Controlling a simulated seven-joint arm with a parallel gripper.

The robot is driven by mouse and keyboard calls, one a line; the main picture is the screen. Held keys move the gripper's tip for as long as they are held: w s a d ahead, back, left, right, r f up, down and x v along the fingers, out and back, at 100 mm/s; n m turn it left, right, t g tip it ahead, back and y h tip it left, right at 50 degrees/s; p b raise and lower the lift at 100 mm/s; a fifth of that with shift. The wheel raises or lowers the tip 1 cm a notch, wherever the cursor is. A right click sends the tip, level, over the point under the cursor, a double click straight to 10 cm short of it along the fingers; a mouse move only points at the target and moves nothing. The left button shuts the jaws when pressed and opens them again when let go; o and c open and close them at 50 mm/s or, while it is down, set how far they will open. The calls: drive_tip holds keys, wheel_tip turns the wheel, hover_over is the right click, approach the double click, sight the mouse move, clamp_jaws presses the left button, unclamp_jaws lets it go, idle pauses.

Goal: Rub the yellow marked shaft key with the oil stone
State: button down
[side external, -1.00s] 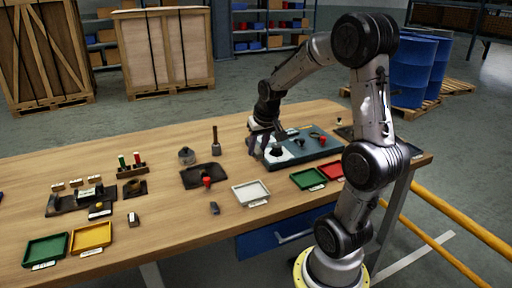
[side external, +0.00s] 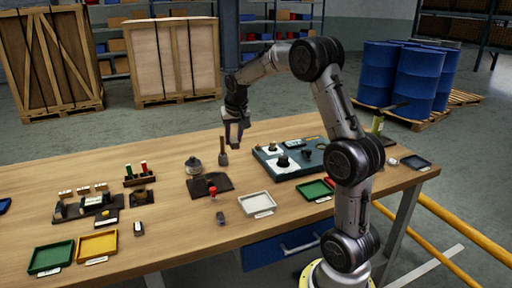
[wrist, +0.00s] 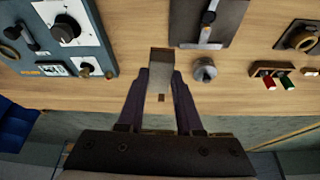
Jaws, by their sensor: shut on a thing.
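My gripper (side external: 234,140) is raised above the back of the wooden table, left of the blue-grey panel. In the wrist view my gripper (wrist: 160,82) is shut on a grey-brown block (wrist: 160,62), which looks like the oil stone. The block points away from the wrist between the fingers and is clear of the other items. A dark plate (side external: 222,184) lies on the table in front of my gripper. It also shows in the wrist view (wrist: 232,20), with a pale bar on it. I cannot make out the yellow marked shaft key for certain.
The panel (side external: 270,166) with black knobs stands right of the plate. A white tray (side external: 257,204), green tray (side external: 50,257) and yellow tray (side external: 97,246) lie along the front.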

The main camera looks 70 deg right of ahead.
drive_tip(key=w+a+f+n, duration=0.1)
drive_tip(key=w+a+f, duration=0.1)
drive_tip(key=w+f, duration=0.45)
drive_tip(key=shift+w+a+f, duration=0.1)
drive_tip(key=shift+w+f, duration=0.15)
drive_tip(key=shift+f, duration=1.2)
drive_tip(key=shift+w+f, duration=0.2)
drive_tip(key=shift+f, duration=1.25)
drive_tip(key=shift+w+a+f, duration=0.2)
drive_tip(key=shift+w+f, duration=0.05)
drive_tip(key=shift+w+a, duration=1.2)
drive_tip(key=s+d, duration=0.3)
wheel_tip(320, 180, up, 8)
drive_tip(key=shift+w+a+r+t, duration=0.1)
drive_tip(key=shift+t, duration=0.2)
